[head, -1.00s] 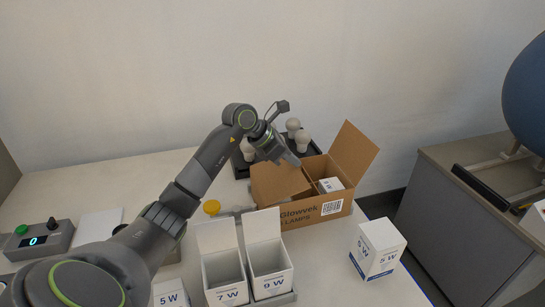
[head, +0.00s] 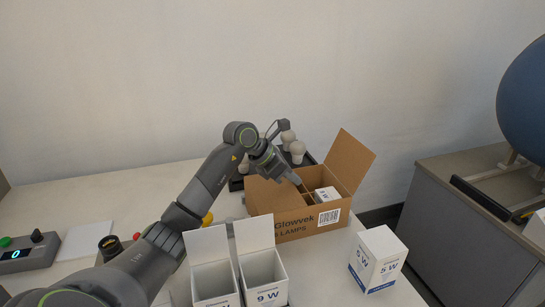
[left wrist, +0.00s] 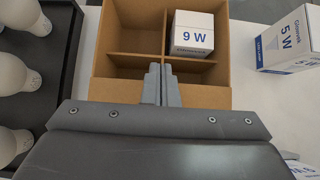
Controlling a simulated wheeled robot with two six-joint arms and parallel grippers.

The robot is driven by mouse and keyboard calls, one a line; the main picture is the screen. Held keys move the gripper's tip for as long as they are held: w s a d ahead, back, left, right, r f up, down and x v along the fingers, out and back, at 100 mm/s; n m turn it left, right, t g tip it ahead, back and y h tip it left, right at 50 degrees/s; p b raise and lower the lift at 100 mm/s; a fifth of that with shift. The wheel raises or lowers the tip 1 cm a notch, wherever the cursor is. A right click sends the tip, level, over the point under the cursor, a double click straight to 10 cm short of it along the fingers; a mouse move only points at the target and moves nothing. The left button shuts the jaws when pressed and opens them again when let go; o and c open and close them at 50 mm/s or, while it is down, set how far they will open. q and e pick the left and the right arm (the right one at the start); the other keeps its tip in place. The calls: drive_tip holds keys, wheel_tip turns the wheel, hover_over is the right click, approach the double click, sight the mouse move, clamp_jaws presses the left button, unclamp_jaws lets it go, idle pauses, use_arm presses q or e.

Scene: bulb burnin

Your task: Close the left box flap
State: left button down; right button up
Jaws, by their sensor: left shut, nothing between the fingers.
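The open brown carton (head: 300,223) stands near the table's right edge. Its left flap (head: 265,197) is at the left side of the opening, partly behind my left gripper; its exact tilt is hard to tell. A brown panel, likely this flap, shows under the fingers in the left wrist view (left wrist: 112,92). The right flap (head: 350,160) stands up, leaning outward. My left gripper (head: 295,180) is shut and empty, its fingertips at the left part of the opening. In the left wrist view the fingers (left wrist: 160,85) point toward the carton's dividers. My right gripper is not in view.
A small 9 W box (left wrist: 193,35) sits in one carton compartment. A dark tray of bulbs (left wrist: 55,60) stands behind the carton. A closed 5 W box (head: 377,260) stands at the front right. Two open white boxes (head: 262,270) stand in front. A control box (head: 28,255) is at left.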

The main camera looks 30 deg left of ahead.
use_arm(q)
drive_tip(key=shift+r+p, duration=0.4)
drive_tip(key=shift+r, duration=0.45)
drive_tip(key=b+v, duration=0.1)
drive_tip(key=v, duration=1.6)
drive_tip(key=shift+b, duration=0.4)
